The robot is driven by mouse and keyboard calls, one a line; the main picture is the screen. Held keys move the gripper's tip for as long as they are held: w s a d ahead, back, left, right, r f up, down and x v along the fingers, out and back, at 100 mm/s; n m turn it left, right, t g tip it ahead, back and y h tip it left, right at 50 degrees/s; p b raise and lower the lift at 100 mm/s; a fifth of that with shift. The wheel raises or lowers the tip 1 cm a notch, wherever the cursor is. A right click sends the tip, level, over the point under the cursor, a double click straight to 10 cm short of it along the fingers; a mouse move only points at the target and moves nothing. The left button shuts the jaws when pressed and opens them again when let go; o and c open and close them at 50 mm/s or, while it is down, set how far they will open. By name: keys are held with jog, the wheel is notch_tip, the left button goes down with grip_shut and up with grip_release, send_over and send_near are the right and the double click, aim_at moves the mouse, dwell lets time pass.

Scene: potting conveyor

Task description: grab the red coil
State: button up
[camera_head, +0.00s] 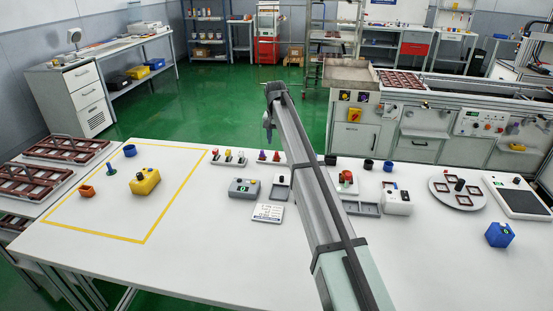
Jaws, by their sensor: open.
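Several small red pieces are in view, and I cannot tell which is the red coil. A larger red piece (346,176) sits on a grey fixture just right of my arm. My gripper (268,133) hangs at the far end of my arm, small and dark, above and beyond these pieces. It is open, and nothing shows in it.
A grey device (244,188) is left of my arm. A round plate (479,204) and blue box (499,234) are right.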

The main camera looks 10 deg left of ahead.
aim_at(276, 152)
jog(key=shift+w+a+f, duration=0.1)
jog(key=shift+f, duration=1.35)
jog(key=shift+w+f, duration=0.1)
jog(key=shift+f, duration=1.3)
grip_shut()
